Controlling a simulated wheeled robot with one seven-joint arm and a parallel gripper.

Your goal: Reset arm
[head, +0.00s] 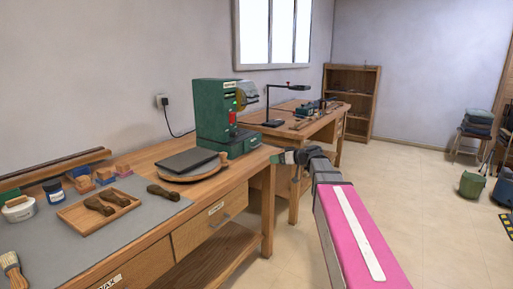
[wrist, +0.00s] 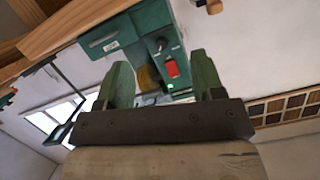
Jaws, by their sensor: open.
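My arm reaches from the lower right of the head view toward the front edge of the benches. My gripper (head: 279,158) is at its far end, beside the right corner of the near workbench (head: 185,235). In the wrist view my gripper (wrist: 162,82) shows two green fingers spread apart, with nothing visible held between them. The green machine (head: 213,112) stands on the near bench, beyond the gripper. It also fills the upper middle of the wrist view, tilted, with its red switch (wrist: 171,68) showing between the fingers.
A dark flat slab (head: 188,161) lies on a round wooden board (head: 190,175). A wooden tray (head: 75,221) holds dark wooden-handled items. A second bench (head: 285,133) with a black lamp (head: 268,105) stands behind. Open floor (head: 430,210) lies to the right.

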